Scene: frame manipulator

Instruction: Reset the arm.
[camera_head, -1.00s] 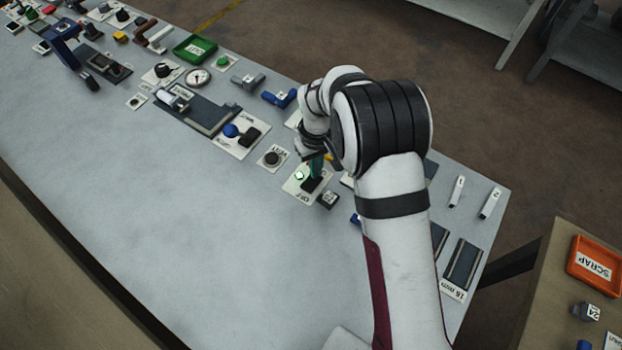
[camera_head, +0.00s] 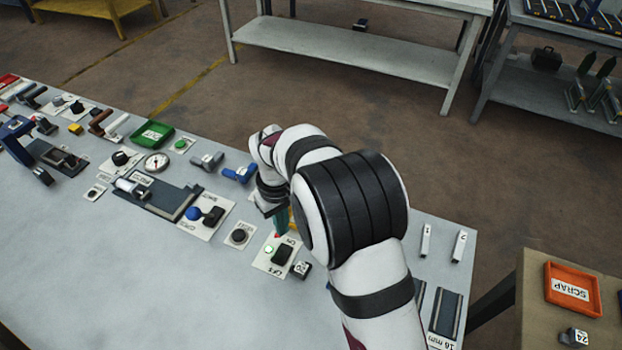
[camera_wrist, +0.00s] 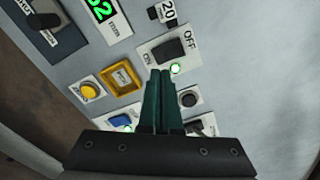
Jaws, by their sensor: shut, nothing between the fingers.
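My gripper (camera_head: 280,232) has green fingers, held together and empty, pointing down above the back edge of a white ON/OFF switch plate (camera_head: 266,263). The fingers (camera_wrist: 160,75) also show in the wrist view, closed, just in front of that plate. In the wrist view the rocker (camera_wrist: 168,50) and lamp (camera_wrist: 175,69) show beyond the fingertips. My fingers look apart from the rocker. My forearm hides part of the table behind.
Nearby are a black round button (camera_head: 239,236), a plate with a blue knob (camera_head: 193,213), a small block (camera_head: 301,269) and a blue-handled part (camera_head: 239,173). The front of the table (camera_head: 130,280) is clear.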

